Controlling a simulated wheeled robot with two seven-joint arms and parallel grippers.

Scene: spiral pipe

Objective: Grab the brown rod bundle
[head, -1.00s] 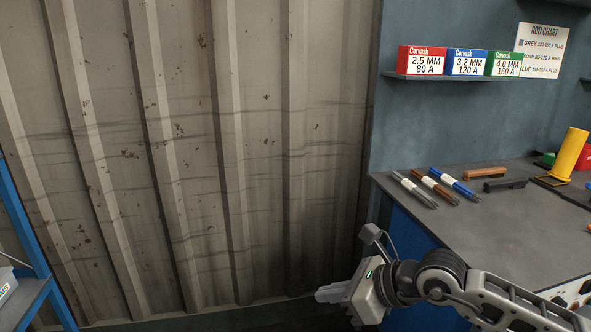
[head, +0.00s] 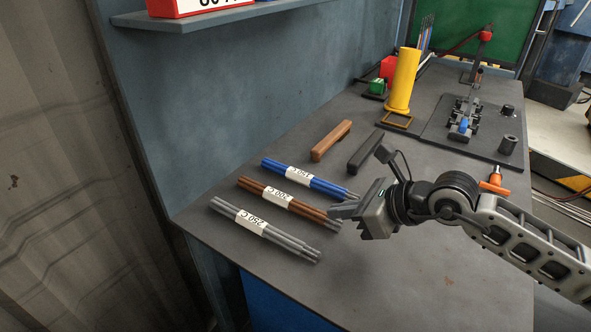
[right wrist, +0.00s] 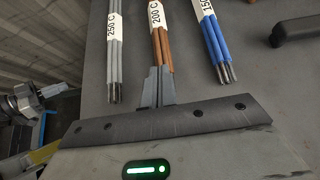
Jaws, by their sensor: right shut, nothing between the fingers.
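The brown rod bundle (head: 280,202) lies on the workbench with a white label reading 200 C, between the grey and blue bundles. My right gripper (head: 334,211) is shut and empty, with its fingertips at the right end of the brown bundle in the head view. In the right wrist view, the closed fingers (right wrist: 154,92) point along the brown bundle (right wrist: 161,50) and overlap its near end. I cannot tell whether they touch it.
The grey bundle (head: 265,231) and blue bundle (head: 309,179) lie on either side. A brown bar (head: 332,140) and a black bar (head: 366,151) lie behind. A yellow cylinder (head: 403,82) stands farther back. The workbench (head: 400,285) is clear at the front right.

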